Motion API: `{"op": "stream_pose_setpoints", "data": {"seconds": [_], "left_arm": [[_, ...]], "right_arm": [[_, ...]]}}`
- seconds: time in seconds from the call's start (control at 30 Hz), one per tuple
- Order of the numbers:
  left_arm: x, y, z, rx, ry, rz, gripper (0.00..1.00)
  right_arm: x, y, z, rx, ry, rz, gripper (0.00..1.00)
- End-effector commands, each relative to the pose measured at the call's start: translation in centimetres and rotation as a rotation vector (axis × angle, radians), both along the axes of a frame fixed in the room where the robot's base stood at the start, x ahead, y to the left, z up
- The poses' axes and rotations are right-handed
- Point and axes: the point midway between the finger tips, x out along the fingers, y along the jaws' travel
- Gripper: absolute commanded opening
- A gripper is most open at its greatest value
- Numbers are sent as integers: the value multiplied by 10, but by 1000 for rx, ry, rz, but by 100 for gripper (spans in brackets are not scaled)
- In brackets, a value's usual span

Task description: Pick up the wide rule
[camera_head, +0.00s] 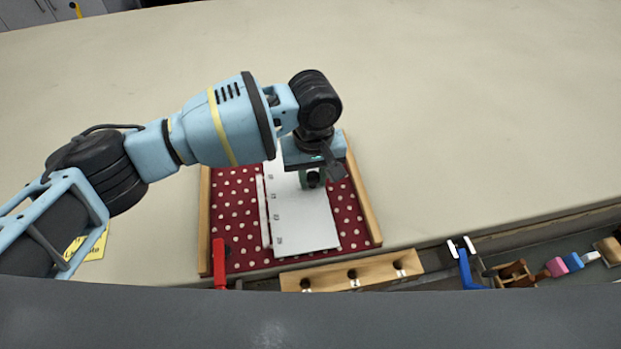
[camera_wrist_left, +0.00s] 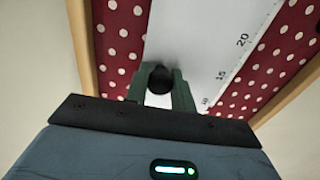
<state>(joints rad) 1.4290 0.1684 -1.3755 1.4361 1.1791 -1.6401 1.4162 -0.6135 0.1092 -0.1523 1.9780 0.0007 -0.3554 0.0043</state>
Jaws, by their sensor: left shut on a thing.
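The wide rule (camera_head: 306,222) is a broad white plate with marks along its edge. It lies over a red, white-dotted board (camera_head: 232,195) with wooden side rails; I cannot tell whether it is raised. My left gripper (camera_head: 313,179) points down over the rule, and its arm hides the far end. In the left wrist view, the green fingers (camera_wrist_left: 160,88) are shut on a round black knob (camera_wrist_left: 160,78) on the rule (camera_wrist_left: 215,40), where printed numbers show. A narrow white strip (camera_head: 263,212) lies along the wide rule's left side. My right gripper is not in view.
A wooden block with holes (camera_head: 352,272) lies at the table's near edge. A red clamp-like piece (camera_head: 219,263) stands at the board's near left corner. Several small coloured things, including a blue piece (camera_head: 466,268), lie at lower right. The cloth table (camera_head: 480,120) is clear behind.

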Motion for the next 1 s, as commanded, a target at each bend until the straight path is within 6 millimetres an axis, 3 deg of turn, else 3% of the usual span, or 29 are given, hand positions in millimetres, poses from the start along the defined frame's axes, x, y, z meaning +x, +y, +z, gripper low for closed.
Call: {"op": "stream_pose_setpoints", "data": {"seconds": [0.2, 0.7, 1.0], "left_arm": [[-3, -6, 29, -4, -3, -5, 0], [-55, -98, 36, -3, 1, -5, 0], [-74, -131, 39, -2, 0, -1, 0]], "right_arm": [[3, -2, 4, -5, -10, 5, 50], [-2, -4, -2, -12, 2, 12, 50], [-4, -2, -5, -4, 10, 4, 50]]}}
